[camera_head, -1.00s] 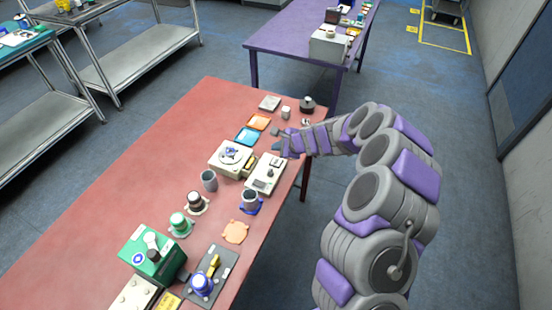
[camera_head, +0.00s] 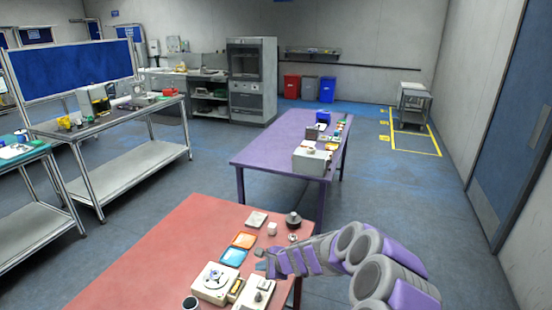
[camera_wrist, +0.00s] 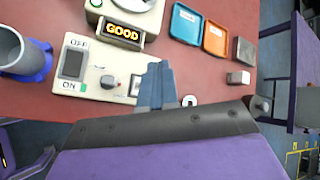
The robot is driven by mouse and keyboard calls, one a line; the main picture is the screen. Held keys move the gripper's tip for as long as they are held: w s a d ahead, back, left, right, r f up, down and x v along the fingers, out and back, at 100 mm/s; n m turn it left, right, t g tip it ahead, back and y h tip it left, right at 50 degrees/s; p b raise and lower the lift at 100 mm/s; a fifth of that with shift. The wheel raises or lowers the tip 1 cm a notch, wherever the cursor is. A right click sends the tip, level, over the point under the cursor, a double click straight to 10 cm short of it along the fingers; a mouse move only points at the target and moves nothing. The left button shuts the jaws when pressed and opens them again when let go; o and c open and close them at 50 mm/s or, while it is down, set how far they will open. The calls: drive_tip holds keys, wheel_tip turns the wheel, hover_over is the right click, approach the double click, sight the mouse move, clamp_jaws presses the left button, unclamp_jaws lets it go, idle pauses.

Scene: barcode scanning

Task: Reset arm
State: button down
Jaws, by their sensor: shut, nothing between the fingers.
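My gripper (camera_head: 260,266) hangs over the right edge of the red table (camera_head: 150,255), reaching in from the right on my grey and purple arm. In the wrist view its fingers (camera_wrist: 157,80) are together with nothing held between them. They point over the table, beside a cream switch box (camera_wrist: 97,67) marked ON and OFF. Whether the fingertips touch anything cannot be told.
A cream device with a GOOD display (camera_wrist: 124,30), a blue tray (camera_wrist: 185,24) and an orange tray (camera_wrist: 216,38) lie near the gripper. A grey cup (camera_wrist: 18,50) stands at left. A purple table (camera_head: 262,152) stands beyond, with open floor between.

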drive_tip(key=s+a+r+n+g, duration=0.2)
drive_tip(key=s+r+n+g, duration=0.2)
drive_tip(key=s+r+n, duration=1)
drive_tip(key=s+d+r+g+h, duration=0.1)
drive_tip(key=s+d+h, duration=0.1)
drive_tip(key=s+d, duration=0.5)
drive_tip(key=s+d+r+n+g+h, duration=0.1)
drive_tip(key=s+d+h, duration=0.2)
drive_tip(key=s+d, duration=0.4)
drive_tip(key=s+d+r+n+g+h, duration=0.1)
drive_tip(key=s+d, duration=0.6)
drive_tip(key=s, duration=1.3)
drive_tip(key=shift+s+d+r+h, duration=0.25)
drive_tip(key=shift+r+h, duration=0.3)
drive_tip(key=shift+h, duration=0.25)
